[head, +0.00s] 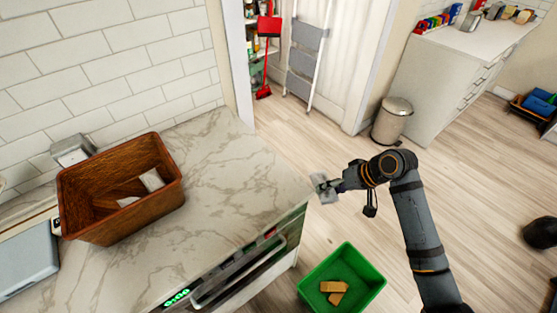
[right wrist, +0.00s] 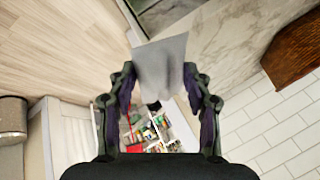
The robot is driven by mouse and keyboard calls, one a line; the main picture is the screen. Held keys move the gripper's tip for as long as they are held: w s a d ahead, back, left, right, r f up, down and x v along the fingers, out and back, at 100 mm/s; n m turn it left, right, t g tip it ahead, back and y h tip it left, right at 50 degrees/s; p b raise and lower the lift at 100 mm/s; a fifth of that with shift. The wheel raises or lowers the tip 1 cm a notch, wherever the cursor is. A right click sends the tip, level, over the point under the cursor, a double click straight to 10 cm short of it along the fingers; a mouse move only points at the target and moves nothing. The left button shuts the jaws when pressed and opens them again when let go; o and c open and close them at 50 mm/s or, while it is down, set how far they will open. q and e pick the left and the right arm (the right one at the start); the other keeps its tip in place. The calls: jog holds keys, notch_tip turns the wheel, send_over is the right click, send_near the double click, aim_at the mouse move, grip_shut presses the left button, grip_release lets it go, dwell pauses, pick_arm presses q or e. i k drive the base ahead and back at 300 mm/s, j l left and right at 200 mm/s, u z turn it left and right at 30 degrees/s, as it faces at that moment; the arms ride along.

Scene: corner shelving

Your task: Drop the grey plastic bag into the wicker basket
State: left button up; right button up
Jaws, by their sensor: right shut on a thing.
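The grey plastic bag (head: 323,190) is a small pale grey piece held by my right gripper (head: 333,185). In the right wrist view, the bag (right wrist: 160,62) sits between the two fingertips of the gripper (right wrist: 160,75), which is shut on it. The bag is near the right corner of the marble counter. The brown wicker basket (head: 125,222) stands on the counter at the left, well apart from the gripper. Two pale pieces lie inside it. Part of the basket (right wrist: 300,45) shows at the upper right of the right wrist view. My left gripper is not in view.
The marble counter (head: 235,190) is bare between basket and gripper. A green bin (head: 366,290) with brown blocks stands on the floor below. A grey box (head: 25,265) and a metal appliance (head: 72,150) flank the basket. A trash can (head: 392,122) stands farther back.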

aim_at(140, 183)
jog(key=u, duration=0.5)
jog(key=k+u, duration=0.15)
jog(key=u, duration=0.35)
jog(key=k+u, duration=0.1)
jog(key=u, duration=0.35)
